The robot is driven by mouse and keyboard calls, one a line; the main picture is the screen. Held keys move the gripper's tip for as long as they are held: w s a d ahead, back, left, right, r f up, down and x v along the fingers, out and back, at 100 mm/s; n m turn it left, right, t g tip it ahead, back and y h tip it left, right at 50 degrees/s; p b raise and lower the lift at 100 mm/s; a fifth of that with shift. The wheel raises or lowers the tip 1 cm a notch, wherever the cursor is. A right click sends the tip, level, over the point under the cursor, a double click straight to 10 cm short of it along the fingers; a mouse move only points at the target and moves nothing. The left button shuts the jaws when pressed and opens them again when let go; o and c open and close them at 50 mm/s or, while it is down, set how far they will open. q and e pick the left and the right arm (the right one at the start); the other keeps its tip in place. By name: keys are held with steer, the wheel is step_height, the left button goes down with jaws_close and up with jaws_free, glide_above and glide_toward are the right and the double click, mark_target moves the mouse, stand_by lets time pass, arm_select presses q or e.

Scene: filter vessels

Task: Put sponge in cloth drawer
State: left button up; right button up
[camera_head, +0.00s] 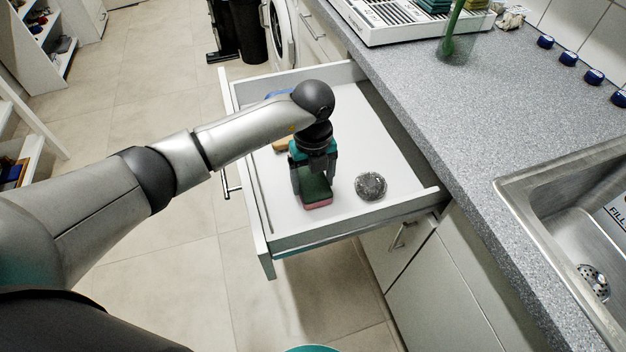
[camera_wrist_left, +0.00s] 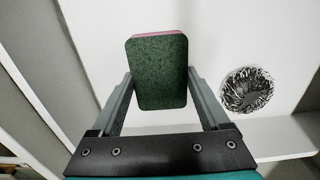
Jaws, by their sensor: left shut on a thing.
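The sponge (camera_head: 317,192) has a dark green face and a pink layer. It also shows in the left wrist view (camera_wrist_left: 158,75), between my fingers. My left gripper (camera_head: 313,190) is shut on the sponge, inside the open drawer area. The drawer (camera_head: 288,222) is pulled out from under the counter and has a white floor. The sponge is at or just above the drawer floor; I cannot tell whether it touches. My right gripper is not in view.
A round steel scourer (camera_head: 370,186) lies in the drawer, right of the sponge; it also shows in the left wrist view (camera_wrist_left: 246,90). A wooden-coloured item (camera_head: 281,145) and a blue item lie farther back, partly behind my arm. The grey counter (camera_head: 450,120) and sink (camera_head: 575,215) are at right.

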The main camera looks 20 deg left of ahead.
mark_target(313, 183)
arm_select(q)
steer(key=o, duration=1.2)
steer(key=shift+c, duration=0.2)
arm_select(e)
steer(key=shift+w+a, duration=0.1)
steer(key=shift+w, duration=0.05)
arm_select(q)
steer(key=shift+r, duration=0.4)
step_height(313, 183, up, 12)
steer(key=p, duration=0.2)
steer(key=shift+f+p, duration=0.25)
steer(key=shift+p, duration=0.15)
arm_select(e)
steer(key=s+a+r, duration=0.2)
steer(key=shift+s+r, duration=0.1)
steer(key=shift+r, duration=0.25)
